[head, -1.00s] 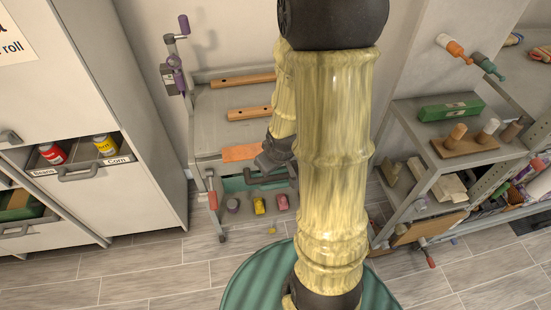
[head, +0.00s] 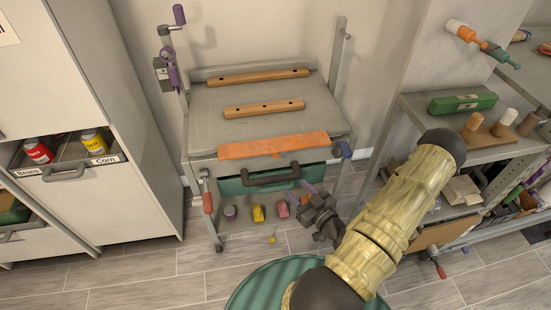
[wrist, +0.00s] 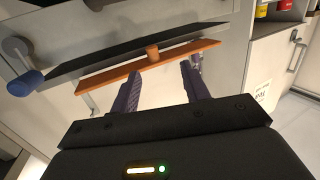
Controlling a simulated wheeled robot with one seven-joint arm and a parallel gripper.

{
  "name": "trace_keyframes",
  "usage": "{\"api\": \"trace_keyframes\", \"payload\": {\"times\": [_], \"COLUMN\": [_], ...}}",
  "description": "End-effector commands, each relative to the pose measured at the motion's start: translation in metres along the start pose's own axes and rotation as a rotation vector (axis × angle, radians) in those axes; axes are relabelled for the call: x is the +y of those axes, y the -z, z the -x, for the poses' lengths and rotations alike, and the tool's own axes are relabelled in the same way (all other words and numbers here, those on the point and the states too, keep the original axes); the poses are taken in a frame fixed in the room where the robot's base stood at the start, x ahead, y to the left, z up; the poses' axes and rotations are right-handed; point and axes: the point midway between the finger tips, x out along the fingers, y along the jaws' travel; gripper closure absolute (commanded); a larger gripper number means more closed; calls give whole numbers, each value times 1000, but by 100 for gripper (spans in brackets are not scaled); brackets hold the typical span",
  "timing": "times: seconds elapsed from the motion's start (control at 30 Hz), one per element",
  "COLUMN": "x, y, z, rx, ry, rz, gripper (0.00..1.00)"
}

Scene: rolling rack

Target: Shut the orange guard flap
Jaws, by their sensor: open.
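The orange guard flap (head: 273,146) is a long narrow panel along the front edge of the rolling rack, above the green drawer. It appears to jut forward from the edge; its exact angle is hard to tell. My gripper (head: 300,192) is below and to the right of the flap in the head view, in front of the drawer's right part, apart from the flap. In the wrist view the flap (wrist: 110,76) lies beyond the open, empty fingers (wrist: 158,80), with a small orange-brown knob (wrist: 152,52) near its middle. No contact is visible.
The drawer has a dark handle (head: 270,176). A red-handled lever (head: 207,200) and a blue knob (head: 345,150) flank the rack's front. Small coloured pieces (head: 258,213) sit low in the rack. A shelving unit (head: 405,105) stands right, a cabinet (head: 120,130) left.

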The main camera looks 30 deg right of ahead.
Motion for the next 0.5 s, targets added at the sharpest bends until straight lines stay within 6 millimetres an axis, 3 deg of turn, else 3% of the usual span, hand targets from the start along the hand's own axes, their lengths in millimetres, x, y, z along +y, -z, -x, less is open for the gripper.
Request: {"api": "trace_keyframes", "payload": {"times": [0.13,0.5], "x": [10,10], "y": [1,3], "z": [9,9], "rx": [89,96], "ry": [-72,-77], "rz": [-25,-25], "gripper": [54,54]}}
